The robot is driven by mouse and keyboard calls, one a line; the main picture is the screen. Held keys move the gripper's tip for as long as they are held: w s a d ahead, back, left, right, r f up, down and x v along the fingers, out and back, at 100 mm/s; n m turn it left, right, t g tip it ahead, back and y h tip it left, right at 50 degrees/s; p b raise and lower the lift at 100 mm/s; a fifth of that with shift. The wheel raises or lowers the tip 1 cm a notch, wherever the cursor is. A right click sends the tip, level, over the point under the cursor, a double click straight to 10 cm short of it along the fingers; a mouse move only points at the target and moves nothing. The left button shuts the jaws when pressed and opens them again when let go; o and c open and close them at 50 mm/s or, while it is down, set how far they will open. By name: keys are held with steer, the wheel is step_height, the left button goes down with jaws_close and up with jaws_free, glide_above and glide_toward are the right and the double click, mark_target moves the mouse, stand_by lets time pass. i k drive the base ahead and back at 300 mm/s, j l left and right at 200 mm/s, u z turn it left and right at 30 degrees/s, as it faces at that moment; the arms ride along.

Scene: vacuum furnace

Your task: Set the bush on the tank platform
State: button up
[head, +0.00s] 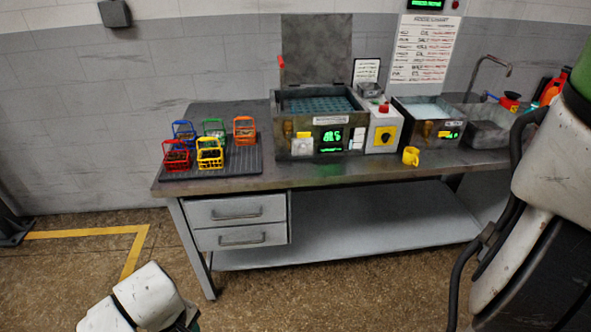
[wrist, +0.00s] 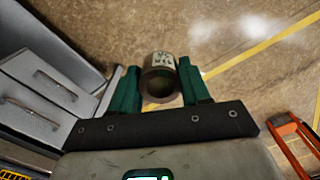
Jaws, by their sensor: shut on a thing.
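The bush (wrist: 158,62) is a short grey-brown metal cylinder with an open bore and a pale marked label. In the wrist view it sits between the two green fingers of my gripper (wrist: 160,82), which is shut on it, over the floor and away from the bench. In the head view my arm shows at the bottom left and the bush is out of sight. The left tank (head: 320,121) stands on the bench with its top open. A teal perforated surface inside it appears to be the tank platform (head: 318,104); nothing is seen on it.
Colored baskets, such as the yellow one (head: 210,153), stand on a dark mat (head: 250,164) at the bench's left. A control box (head: 383,128), a second tank (head: 428,122) and a yellow mug (head: 411,156) are right of the left tank. Drawers (head: 238,222) are below.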

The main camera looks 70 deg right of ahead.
mark_target(325, 108)
steer(key=z, duration=1.75)
